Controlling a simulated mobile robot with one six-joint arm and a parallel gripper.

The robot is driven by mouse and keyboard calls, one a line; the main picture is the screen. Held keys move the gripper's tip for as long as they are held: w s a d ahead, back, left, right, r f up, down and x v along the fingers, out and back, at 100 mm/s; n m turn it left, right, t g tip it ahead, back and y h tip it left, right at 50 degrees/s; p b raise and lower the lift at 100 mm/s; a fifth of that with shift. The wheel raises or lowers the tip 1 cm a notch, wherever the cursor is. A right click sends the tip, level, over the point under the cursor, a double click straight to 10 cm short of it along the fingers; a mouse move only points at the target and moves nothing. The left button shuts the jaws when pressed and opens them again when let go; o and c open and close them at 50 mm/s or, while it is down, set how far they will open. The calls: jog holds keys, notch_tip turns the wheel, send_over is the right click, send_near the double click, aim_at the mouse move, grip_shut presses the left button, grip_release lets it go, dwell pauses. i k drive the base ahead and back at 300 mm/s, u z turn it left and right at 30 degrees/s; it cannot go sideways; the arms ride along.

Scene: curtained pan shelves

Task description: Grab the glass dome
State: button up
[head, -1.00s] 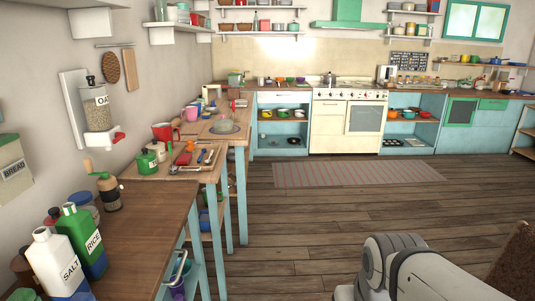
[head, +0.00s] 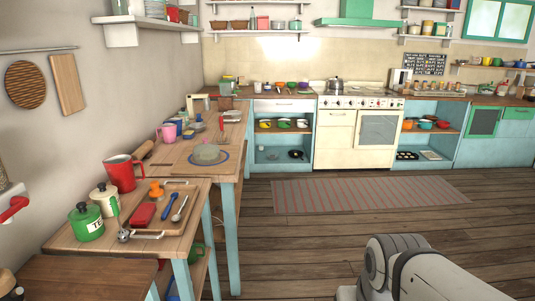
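A see-through glass dome (head: 207,152) appears to sit on a round blue-rimmed plate (head: 224,157) on the wooden counter along the left wall. It is small in the view, and its outline is faint. Part of my own arm shows at the lower right, over the floor and well apart from the dome. My gripper is not in view.
A pink mug (head: 167,133) is left of the dome. The wooden floor (head: 300,235) and striped rug (head: 370,194) are clear.

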aim_at(206, 152)
jog(key=i, duration=2.75)
jog(key=u, duration=1.65)
jog(key=i, duration=0.7)
jog(key=z, duration=0.05)
